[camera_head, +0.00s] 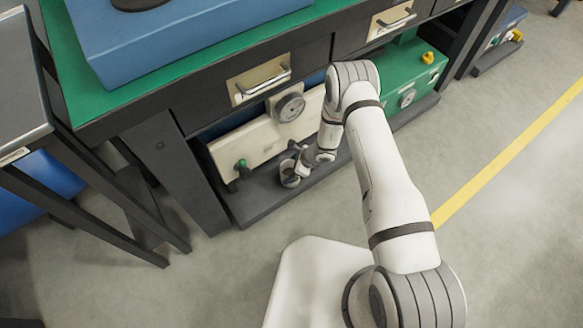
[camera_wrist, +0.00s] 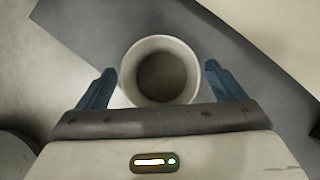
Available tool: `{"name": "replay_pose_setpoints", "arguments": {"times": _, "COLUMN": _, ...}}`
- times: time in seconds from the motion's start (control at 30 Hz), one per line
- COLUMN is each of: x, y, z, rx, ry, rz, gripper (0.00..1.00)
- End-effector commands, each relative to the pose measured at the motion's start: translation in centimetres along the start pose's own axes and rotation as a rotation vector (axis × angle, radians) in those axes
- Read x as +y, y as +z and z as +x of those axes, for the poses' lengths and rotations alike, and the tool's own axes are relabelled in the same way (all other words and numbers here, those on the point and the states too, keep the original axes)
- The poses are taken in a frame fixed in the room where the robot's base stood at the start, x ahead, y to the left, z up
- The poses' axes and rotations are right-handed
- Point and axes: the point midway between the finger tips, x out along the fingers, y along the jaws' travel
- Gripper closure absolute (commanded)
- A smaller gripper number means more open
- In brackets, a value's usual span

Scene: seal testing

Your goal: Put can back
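The can (camera_wrist: 127,75) is a pale, open-topped cylinder with a darker inside, seen from above in the wrist view. In the head view the can (camera_head: 289,178) stands upright near the front edge of a dark low shelf (camera_head: 262,201). My gripper (camera_wrist: 160,72) has its two blue fingers on either side of the can, with a small gap showing at each side. It is open. In the head view my gripper (camera_head: 296,166) is at the can, and its fingers are mostly hidden.
A cream box with a gauge (camera_head: 290,107) and a green-topped knob (camera_head: 242,164) stands behind the can. A green box (camera_head: 410,75) is farther right. Drawers (camera_head: 262,80) and the bench top overhang the shelf. Grey floor (camera_head: 235,262) in front is clear.

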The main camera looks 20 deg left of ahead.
Motion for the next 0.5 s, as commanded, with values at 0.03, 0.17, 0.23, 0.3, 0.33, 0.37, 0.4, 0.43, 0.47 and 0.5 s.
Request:
{"name": "replay_pose_setpoints", "arguments": {"times": 0.03, "x": 0.0, "y": 0.0, "z": 0.0, "rx": 0.000, "ry": 0.000, "rz": 0.000, "gripper": 0.08}}
{"name": "replay_pose_setpoints", "arguments": {"times": 0.17, "x": 0.0, "y": 0.0, "z": 0.0, "rx": 0.000, "ry": 0.000, "rz": 0.000, "gripper": 0.08}}
{"name": "replay_pose_setpoints", "arguments": {"times": 0.23, "x": 0.0, "y": 0.0, "z": 0.0, "rx": 0.000, "ry": 0.000, "rz": 0.000, "gripper": 0.08}}
{"name": "replay_pose_setpoints", "arguments": {"times": 0.3, "x": 0.0, "y": 0.2, "z": -0.2, "rx": 0.000, "ry": 0.000, "rz": 0.000, "gripper": 0.08}}
{"name": "replay_pose_setpoints", "arguments": {"times": 0.33, "x": 0.0, "y": 0.3, "z": -0.4, "rx": 0.000, "ry": 0.000, "rz": 0.000, "gripper": 0.08}}
{"name": "replay_pose_setpoints", "arguments": {"times": 0.37, "x": 0.0, "y": 0.3, "z": -0.7, "rx": 0.000, "ry": -0.001, "rz": 0.000, "gripper": 0.08}}
{"name": "replay_pose_setpoints", "arguments": {"times": 0.4, "x": -0.1, "y": 0.3, "z": -1.2, "rx": 0.000, "ry": -0.001, "rz": 0.001, "gripper": 0.08}}
{"name": "replay_pose_setpoints", "arguments": {"times": 0.43, "x": -0.1, "y": 0.3, "z": -1.8, "rx": 0.000, "ry": -0.001, "rz": 0.001, "gripper": 0.08}}
{"name": "replay_pose_setpoints", "arguments": {"times": 0.47, "x": -0.1, "y": 0.4, "z": -2.4, "rx": -0.001, "ry": -0.002, "rz": 0.001, "gripper": 0.08}}
{"name": "replay_pose_setpoints", "arguments": {"times": 0.5, "x": -0.1, "y": 0.4, "z": -3.2, "rx": -0.001, "ry": -0.002, "rz": 0.002, "gripper": 0.08}}
